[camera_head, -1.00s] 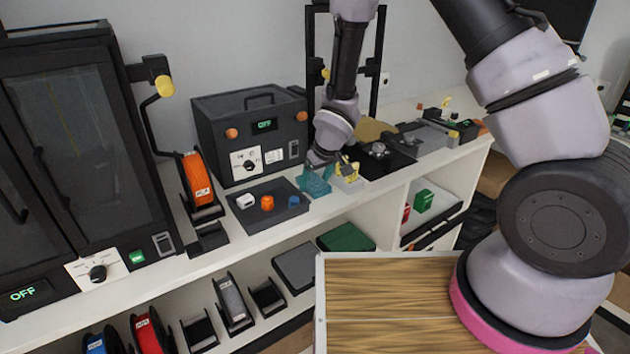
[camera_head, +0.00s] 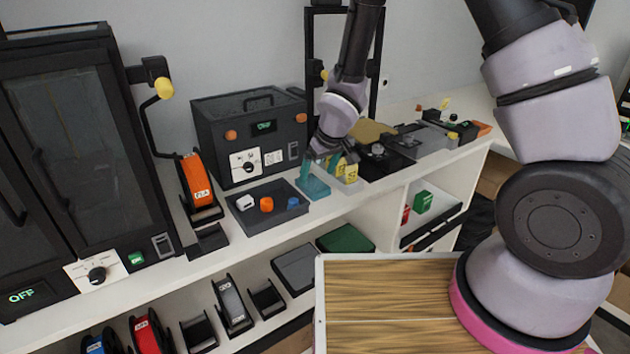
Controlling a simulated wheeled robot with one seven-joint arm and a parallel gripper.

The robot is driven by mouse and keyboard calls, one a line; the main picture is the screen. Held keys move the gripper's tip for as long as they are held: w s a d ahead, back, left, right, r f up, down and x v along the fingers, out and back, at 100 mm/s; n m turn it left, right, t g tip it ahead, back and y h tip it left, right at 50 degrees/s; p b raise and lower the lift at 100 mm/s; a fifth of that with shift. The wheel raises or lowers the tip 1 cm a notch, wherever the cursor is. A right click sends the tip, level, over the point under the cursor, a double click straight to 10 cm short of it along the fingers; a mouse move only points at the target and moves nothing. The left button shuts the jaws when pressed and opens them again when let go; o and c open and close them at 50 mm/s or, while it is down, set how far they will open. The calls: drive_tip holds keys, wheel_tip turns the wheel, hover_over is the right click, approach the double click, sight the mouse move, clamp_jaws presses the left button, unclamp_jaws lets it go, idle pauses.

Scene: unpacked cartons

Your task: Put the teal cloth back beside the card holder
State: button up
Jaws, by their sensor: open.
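The teal cloth (camera_head: 315,188) lies on the white counter, to the right of the dark tray. The card holder (camera_head: 347,175), pale with yellow cards, stands just right of the cloth with a small gap that is hard to judge. My gripper (camera_head: 319,168) is open, pointing down just above the cloth and left of the cards. Its teal-tinted fingers are small here, so I cannot tell whether they touch the cloth.
The dark tray (camera_head: 270,219) holds white, orange and blue pieces. A black box device (camera_head: 215,130) stands behind it. Black equipment (camera_head: 385,158) stands right of the card holder. An orange spool (camera_head: 196,180) is at left. The shelf below holds several boxes and spools.

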drive_tip(key=s+d+r+m+t+h, duration=0.1)
drive_tip(key=s+d+r+m, duration=0.15)
drive_tip(key=d+r, duration=0.75)
drive_tip(key=s+d+r+m+t, duration=0.1)
drive_tip(key=d+r+m, duration=0.35)
drive_tip(key=r, duration=0.95)
drive_tip(key=s+d+r+m, duration=0.2)
drive_tip(key=s+d+r, duration=0.2)
drive_tip(key=s+r, duration=0.2)
drive_tip(key=s+d+r+m+t, duration=0.1)
drive_tip(key=s+d+r+m, duration=0.1)
drive_tip(key=s+d+r, duration=0.3)
drive_tip(key=s+r, duration=0.1)
drive_tip(key=s, duration=0.2)
drive_tip(key=shift+s+d+t+y, duration=0.2)
drive_tip(key=shift+s+t+y, duration=0.1)
drive_tip(key=shift+s, duration=0.05)
